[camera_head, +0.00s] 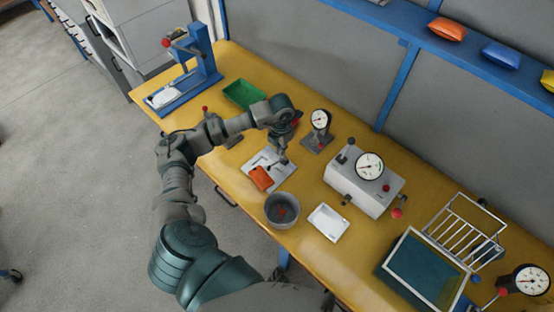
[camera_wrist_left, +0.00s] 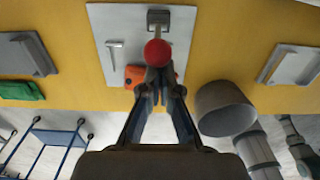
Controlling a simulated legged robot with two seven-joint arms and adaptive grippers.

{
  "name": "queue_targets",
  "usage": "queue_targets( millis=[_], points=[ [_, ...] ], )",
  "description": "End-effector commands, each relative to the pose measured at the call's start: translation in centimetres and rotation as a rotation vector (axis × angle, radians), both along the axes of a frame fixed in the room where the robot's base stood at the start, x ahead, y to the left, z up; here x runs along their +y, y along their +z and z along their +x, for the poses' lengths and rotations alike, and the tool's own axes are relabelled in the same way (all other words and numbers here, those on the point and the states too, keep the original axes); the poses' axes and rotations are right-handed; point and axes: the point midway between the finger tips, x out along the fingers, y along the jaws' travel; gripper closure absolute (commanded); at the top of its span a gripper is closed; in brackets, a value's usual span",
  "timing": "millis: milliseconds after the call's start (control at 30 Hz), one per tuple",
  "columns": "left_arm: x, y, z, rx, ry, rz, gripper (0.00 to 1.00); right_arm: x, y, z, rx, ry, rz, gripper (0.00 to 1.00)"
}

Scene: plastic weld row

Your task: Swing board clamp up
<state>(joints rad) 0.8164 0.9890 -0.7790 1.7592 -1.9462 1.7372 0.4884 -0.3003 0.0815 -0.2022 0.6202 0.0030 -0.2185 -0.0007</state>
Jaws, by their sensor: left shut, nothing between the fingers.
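The white board (camera_head: 287,180) lies on the yellow bench and also shows in the left wrist view (camera_wrist_left: 108,22). An orange part (camera_head: 262,178) rests on it. In the left wrist view the board clamp shows as a grey metal base (camera_wrist_left: 158,19) with a red ball knob (camera_wrist_left: 157,53) in front of it. My left gripper (camera_head: 283,160) is over the board, shut and empty. In the left wrist view its fingertips (camera_wrist_left: 160,78) are just below the knob; I cannot tell whether they touch it. The clamp's arm is mostly hidden behind knob and fingers. My right gripper is not in view.
A grey bucket (camera_head: 282,224) and a white tray (camera_head: 328,222) stand right of the board. A dial gauge stand (camera_head: 319,121) and a grey box with a dial (camera_head: 350,182) stand beyond. A green tray (camera_head: 244,94) and a blue press (camera_head: 200,60) are at left.

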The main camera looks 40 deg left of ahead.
Motion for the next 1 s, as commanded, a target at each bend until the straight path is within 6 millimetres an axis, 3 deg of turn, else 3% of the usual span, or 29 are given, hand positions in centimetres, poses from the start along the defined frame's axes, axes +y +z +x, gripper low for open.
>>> queue_targets(
  millis=[1000],
  points=[
    [0.1,-0.3,1.2,0.0,0.0,0.0,1.0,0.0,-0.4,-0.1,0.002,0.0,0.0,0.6]
  ],
)
